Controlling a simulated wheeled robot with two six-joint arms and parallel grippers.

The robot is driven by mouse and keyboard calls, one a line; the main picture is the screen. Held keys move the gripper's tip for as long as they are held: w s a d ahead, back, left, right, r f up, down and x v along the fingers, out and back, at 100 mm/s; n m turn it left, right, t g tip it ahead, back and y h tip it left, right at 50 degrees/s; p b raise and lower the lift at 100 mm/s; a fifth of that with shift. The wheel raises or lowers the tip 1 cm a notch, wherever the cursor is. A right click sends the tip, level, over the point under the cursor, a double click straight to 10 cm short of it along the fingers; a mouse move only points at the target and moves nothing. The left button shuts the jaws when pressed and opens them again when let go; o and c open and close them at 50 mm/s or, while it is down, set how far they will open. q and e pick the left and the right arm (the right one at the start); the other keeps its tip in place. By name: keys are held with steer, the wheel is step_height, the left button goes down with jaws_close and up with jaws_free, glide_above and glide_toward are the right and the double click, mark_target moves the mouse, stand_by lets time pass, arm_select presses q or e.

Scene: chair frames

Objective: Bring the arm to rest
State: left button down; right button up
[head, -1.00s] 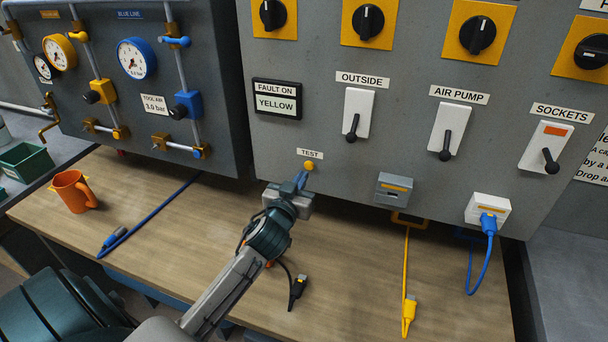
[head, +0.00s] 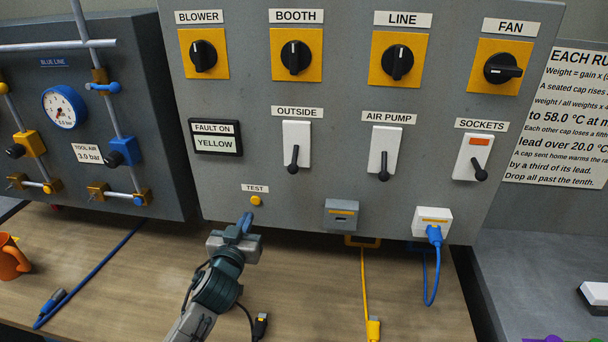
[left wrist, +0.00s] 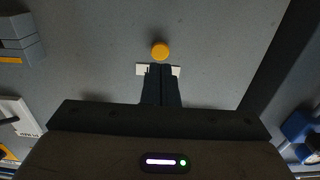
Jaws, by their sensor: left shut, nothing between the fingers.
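My left gripper (head: 246,222) is shut and empty in the head view, just below the yellow TEST button (head: 255,200) on the grey panel (head: 330,100). In the left wrist view the shut fingers (left wrist: 160,70) point at the panel, with the yellow button (left wrist: 160,50) just beyond their tips. The fingers seem apart from the button, though the exact gap is hard to tell. My left arm reaches in from the bottom of the head view over the wooden bench. My right gripper is not in view.
The bench (head: 120,290) holds an orange mug (head: 12,260), a blue cable (head: 100,275), a black plug (head: 261,325) and a yellow cable (head: 365,290). Switches and knobs project from the panel. A blue plug (head: 434,235) sits in a white socket. Pipes and gauges stand at left.

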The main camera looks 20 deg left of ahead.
arm_select(q)
steer(key=s+d+f+m+g+h, duration=0.1)
steer(key=s+d+f+g, duration=0.2)
steer(key=s+f+g, duration=0.75)
steer(key=s+d+f+m+g+h, duration=0.1)
steer(key=s+d+f+g, duration=0.2)
steer(key=s, duration=0.7)
steer(key=s+d+f+m+h, duration=0.25)
steer(key=s+f, duration=0.25)
steer(key=s, duration=0.4)
step_height(320, 180, down, 33)
steer(key=a+n+g+y+b, duration=0.1)
steer(key=a+g+b, duration=0.1)
steer(key=a+b, duration=0.15)
steer(key=s+f+b, duration=0.3)
steer(key=s+f, duration=1.6)
steer(key=f, duration=0.4)
steer(key=shift+a+f+g, duration=0.2)
steer(key=shift+f+g, duration=0.15)
